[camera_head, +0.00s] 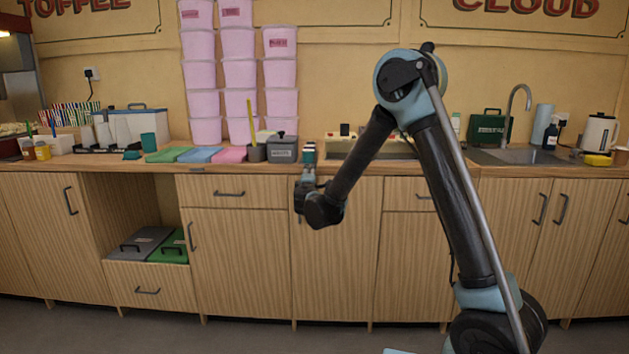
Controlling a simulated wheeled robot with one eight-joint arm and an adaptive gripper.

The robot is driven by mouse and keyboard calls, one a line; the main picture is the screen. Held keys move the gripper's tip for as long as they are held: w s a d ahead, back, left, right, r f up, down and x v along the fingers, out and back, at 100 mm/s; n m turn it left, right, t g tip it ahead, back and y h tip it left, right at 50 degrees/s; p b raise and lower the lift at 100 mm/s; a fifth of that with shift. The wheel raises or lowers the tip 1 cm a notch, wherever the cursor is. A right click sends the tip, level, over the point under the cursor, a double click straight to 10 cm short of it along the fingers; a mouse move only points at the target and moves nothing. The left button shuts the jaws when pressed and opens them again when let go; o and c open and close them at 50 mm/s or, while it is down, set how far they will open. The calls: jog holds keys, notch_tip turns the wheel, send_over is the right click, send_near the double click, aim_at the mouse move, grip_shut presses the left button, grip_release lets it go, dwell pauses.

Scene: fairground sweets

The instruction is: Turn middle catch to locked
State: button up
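My gripper (308,154) is at the counter's front edge, left of the picture's middle, pointing away from me towards the back. It is small here and its fingers are partly hidden by my wrist, so I cannot tell whether they are open or shut or touching anything. No middle catch can be made out. Just beyond and to the right of my gripper is a pale, low unit (400,150) on the counter, with small dark and red parts (345,130) at its back. My forearm crosses in front of it and hides part of it.
The wooden counter (240,166) runs across the view, with drawers and doors below. Left of my gripper stand a grey lidded box (284,149), a pot (257,152) and stacked pink tubs (239,75). A sink (510,156) and kettle (600,132) are on the right. The floor in front is clear.

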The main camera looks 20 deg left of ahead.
jog(key=shift+f, duration=0.1)
jog(key=o, duration=1.1)
jog(key=shift+w, duration=0.1)
jog(key=shift+c, duration=0.2)
jog(key=v, duration=1.2)
jog(key=shift+d, duration=0.1)
